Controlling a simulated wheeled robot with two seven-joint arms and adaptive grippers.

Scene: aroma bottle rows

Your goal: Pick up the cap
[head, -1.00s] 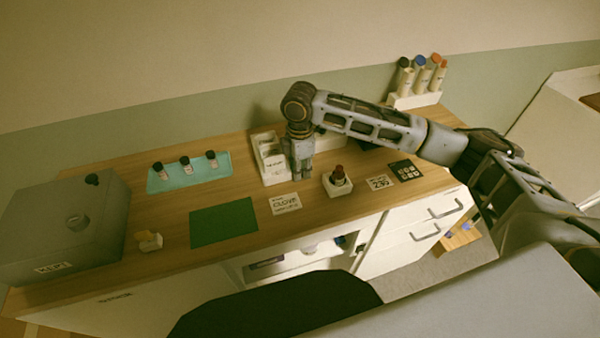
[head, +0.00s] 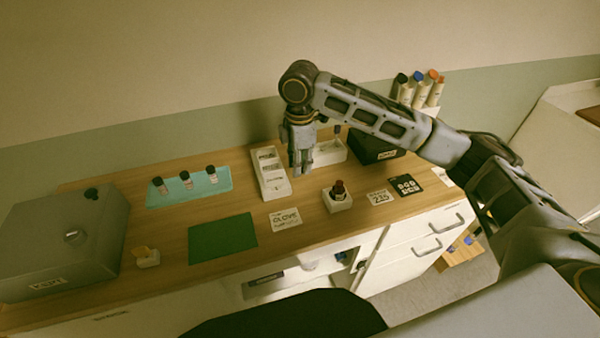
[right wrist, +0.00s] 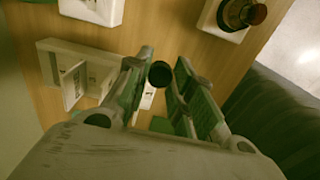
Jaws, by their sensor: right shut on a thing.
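A small round black cap (right wrist: 160,74) shows between the two fingertips of my right gripper (right wrist: 158,82) in the right wrist view. The fingers are shut on it. In the head view my right gripper (head: 300,168) points down, beside the narrow white slotted tray (head: 283,188) and in front of the white holder (head: 326,152). The cap cannot be made out there behind the fingers. My left gripper is not in view.
An amber bottle stands in a white block (head: 338,205) to the gripper's right. A grey box (head: 60,245), green mat (head: 222,238), label cards and a black box (head: 372,150) share the wooden counter.

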